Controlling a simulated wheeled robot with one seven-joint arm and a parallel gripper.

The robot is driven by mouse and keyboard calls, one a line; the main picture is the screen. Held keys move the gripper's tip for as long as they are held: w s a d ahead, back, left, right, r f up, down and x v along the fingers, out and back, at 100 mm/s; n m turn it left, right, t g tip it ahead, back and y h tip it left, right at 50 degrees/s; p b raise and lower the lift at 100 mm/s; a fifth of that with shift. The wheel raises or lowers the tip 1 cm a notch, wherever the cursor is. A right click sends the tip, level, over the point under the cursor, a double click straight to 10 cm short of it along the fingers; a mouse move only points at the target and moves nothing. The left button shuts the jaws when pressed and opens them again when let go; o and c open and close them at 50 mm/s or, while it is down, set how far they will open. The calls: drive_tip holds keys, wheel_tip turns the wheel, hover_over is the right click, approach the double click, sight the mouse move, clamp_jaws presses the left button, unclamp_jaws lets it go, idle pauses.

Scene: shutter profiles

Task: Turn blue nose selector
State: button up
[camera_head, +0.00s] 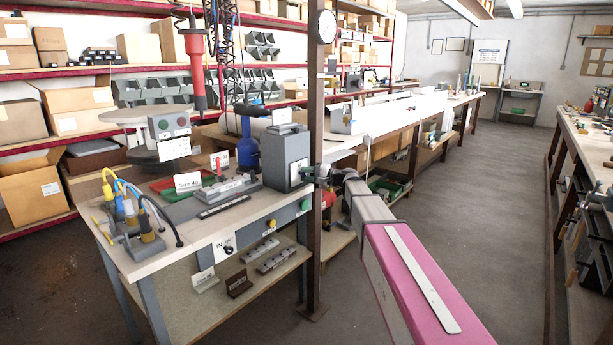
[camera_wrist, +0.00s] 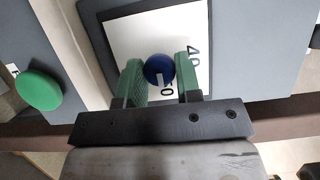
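The blue nose selector (camera_wrist: 160,70) is a round blue knob with a white mark, set on a white dial plate (camera_wrist: 125,45) with printed numbers, "40" partly readable. My gripper (camera_wrist: 161,72) has its two green fingers on either side of the knob, close against it, with no clear gap. In the head view my gripper (camera_head: 321,173) is at the face of a grey box (camera_head: 285,160) at the bench's right end. The knob itself cannot be made out there.
A green button (camera_wrist: 40,89) lies to the left in the wrist view. A brown post (camera_head: 316,110) stands right beside my gripper. The bench (camera_head: 130,262) holds fixtures and cables. The aisle floor (camera_head: 460,220) on the right is clear.

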drive_tip(key=o, duration=0.4)
drive_tip(key=v, duration=1)
drive_tip(key=shift+s+d, duration=0.15)
drive_tip(key=shift+d, duration=0.2)
drive_tip(key=s+d+f+n+g+h, duration=0.1)
drive_tip(key=s+f+h, duration=0.3)
drive_tip(key=s+f, duration=0.5)
drive_tip(key=s+d+f+g+h, duration=0.2)
drive_tip(key=s+f+h, duration=0.3)
drive_tip(key=s+f, duration=0.5)
drive_tip(key=s+d+f+n+g+h, duration=0.1)
drive_tip(key=s+d+f+n+h, duration=0.1)
drive_tip(key=s+d+f+h, duration=0.6)
drive_tip(key=s+d+f, duration=0.1)
drive_tip(key=s+f, duration=0.2)
drive_tip(key=s, duration=0.1)
drive_tip(key=shift+s+d+g, duration=0.3)
drive_tip(key=shift+d, duration=0.1)
